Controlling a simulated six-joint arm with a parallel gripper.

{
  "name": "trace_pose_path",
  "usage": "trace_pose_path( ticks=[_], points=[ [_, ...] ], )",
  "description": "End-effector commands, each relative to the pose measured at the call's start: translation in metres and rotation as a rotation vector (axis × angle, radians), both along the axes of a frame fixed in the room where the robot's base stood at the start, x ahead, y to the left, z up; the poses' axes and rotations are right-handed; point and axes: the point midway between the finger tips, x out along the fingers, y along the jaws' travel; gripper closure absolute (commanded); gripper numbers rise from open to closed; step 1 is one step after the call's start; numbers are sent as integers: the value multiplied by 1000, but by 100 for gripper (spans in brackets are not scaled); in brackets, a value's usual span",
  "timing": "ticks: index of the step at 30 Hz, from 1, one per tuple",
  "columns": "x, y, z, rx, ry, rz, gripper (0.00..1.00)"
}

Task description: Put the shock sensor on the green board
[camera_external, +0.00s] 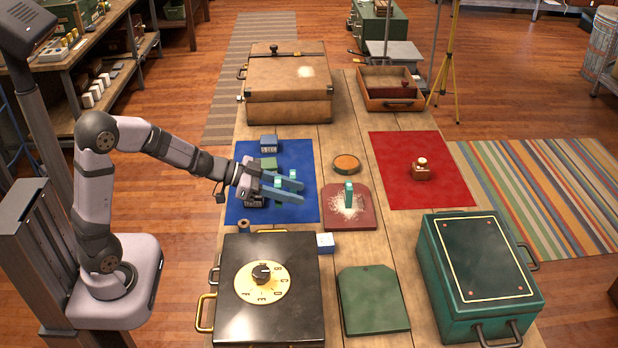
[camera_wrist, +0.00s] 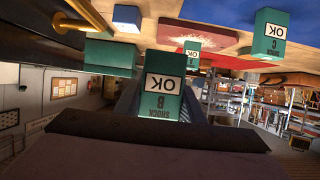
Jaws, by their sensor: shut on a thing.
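My gripper (camera_external: 303,190) is over the blue mat, its two blue fingers pointing right toward the red board. It is shut on the shock sensor (camera_external: 278,183), a teal block with a white OK label. In the wrist view the shock sensor (camera_wrist: 162,88) sits between the fingers and reads "SHOCK B", upside down. The green board (camera_external: 372,302) lies flat and bare at the front middle of the table, to the right of the black case and apart from my gripper.
Another teal block (camera_external: 292,174) is close behind the fingers. One more (camera_external: 349,195) stands on the powdered red board (camera_external: 340,222). A black dial case (camera_external: 230,320), a small blue-white block (camera_external: 325,242) and a large green case (camera_external: 478,270) are near the green board.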

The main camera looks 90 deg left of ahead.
Motion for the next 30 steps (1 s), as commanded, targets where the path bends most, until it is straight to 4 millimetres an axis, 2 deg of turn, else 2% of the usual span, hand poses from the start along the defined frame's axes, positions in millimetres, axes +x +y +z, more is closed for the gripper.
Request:
trace_pose_path(
  ticks=[5, 8, 14, 20, 24, 30],
  points=[
    [4, -1, 1, 0, -1, -9, 88],
    [13, -4, 5, 1, -2, -31, 88],
    [55, -22, 16, 2, -2, -132, 88],
    [115, -62, 27, 2, -1, -293, 88],
    [155, -101, 31, 0, 0, -413, 88],
    [201, -163, 29, 0, 1, -574, 88]
  ],
)
